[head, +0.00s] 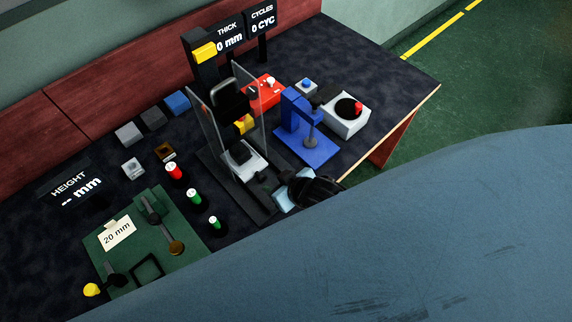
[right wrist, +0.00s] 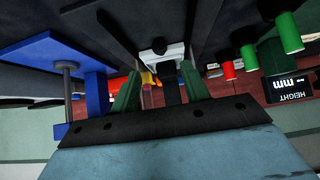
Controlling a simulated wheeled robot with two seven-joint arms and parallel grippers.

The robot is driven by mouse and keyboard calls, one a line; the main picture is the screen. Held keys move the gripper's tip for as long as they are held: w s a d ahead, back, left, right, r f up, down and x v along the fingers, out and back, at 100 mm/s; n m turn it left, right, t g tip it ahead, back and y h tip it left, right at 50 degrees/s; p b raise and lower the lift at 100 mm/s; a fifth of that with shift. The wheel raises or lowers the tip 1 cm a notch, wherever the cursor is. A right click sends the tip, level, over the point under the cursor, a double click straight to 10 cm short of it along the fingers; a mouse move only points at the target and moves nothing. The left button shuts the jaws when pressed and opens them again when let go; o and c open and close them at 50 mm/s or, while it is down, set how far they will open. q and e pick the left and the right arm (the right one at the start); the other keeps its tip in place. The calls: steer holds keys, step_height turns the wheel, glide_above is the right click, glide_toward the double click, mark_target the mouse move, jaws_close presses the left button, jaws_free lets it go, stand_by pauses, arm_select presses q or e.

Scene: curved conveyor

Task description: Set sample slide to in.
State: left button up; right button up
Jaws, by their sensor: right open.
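The sample slide appears to be the white block (head: 243,161) on a dark rail under the press, with a black knob at its near end; I cannot read its set position. In the right wrist view the white slide (right wrist: 165,52) and its black knob (right wrist: 159,45) show beyond the fingers. My right gripper (right wrist: 162,90) is open, its two green fingers apart with no object visibly clamped. In the head view my right gripper (head: 282,188) is just to the right of the knob, its fingertips partly hidden. My left gripper is not in view.
A clear guard (head: 246,98) stands beside the press. A blue stand (head: 308,148) is close right of my right gripper. A green mat (head: 120,240) with a height gauge lies front left.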

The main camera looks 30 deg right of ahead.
steer(key=v, duration=0.4)
steer(key=shift+s+r, duration=0.1)
steer(key=shift+r, duration=0.05)
stand_by(0.4)
steer(key=s+d+r+m+g+h, duration=0.15)
steer(key=s+d+r+g, duration=0.35)
steer(key=s+r, duration=0.6)
steer(key=s+f+g+b, duration=0.1)
steer(key=s+f+b, duration=0.1)
steer(key=f, duration=1.4)
steer(key=s+f+b, duration=0.2)
steer(key=f, duration=1.4)
steer(key=s+d+f+g+b, duration=0.1)
steer(key=s+d+f+b, duration=0.2)
steer(key=s+f, duration=1.2)
step_height(320, 180, down, 2)
steer(key=shift+s+d+f+n+g+h+b, duration=0.1)
steer(key=shift+s+d+n+g+h+b, duration=0.15)
steer(key=shift+n+h, duration=0.2)
